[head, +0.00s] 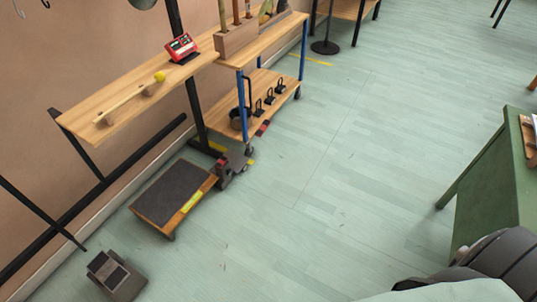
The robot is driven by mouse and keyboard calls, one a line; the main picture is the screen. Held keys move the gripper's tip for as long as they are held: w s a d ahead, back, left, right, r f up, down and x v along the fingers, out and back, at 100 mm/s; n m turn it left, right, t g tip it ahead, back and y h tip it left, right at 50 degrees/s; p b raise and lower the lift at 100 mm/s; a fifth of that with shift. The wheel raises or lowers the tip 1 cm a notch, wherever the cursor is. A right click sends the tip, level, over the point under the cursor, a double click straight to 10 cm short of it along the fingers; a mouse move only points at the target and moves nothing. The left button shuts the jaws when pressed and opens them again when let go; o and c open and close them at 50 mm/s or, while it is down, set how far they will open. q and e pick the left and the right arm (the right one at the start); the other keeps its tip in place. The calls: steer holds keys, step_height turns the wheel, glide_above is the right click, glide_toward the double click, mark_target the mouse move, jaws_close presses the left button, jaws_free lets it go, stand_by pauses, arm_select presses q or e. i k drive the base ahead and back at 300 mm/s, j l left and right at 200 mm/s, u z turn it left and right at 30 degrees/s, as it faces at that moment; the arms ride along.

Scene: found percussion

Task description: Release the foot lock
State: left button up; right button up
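A wooden trolley with blue posts (241,103) stands by the wall on small wheels. Low at its near end is a dark foot mechanism (232,165) close to the floor, with small red and yellow parts by it. A small red piece (262,128) shows at the lower shelf's edge. Which of these is the foot lock, and whether it is engaged, is too small to tell. Neither of my grippers is in view; only dark rounded parts, apparently of my arm, show at the bottom right.
A low platform with a dark top (172,191) sits in front of the trolley. A foot pedal (116,275) lies at the lower left. A wall shelf (130,98) holds a red device (182,47). A green table (495,190) stands at right; the middle floor is clear.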

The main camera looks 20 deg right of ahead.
mark_target(220, 162)
steer(key=z, duration=0.25)
steer(key=i+l+u, duration=0.4)
steer(key=i+l, duration=0.15)
steer(key=l, duration=0.15)
steer(key=i+l+u, duration=0.2)
steer(key=l, duration=0.2)
steer(key=i+l+u, duration=0.2)
steer(key=l, duration=0.2)
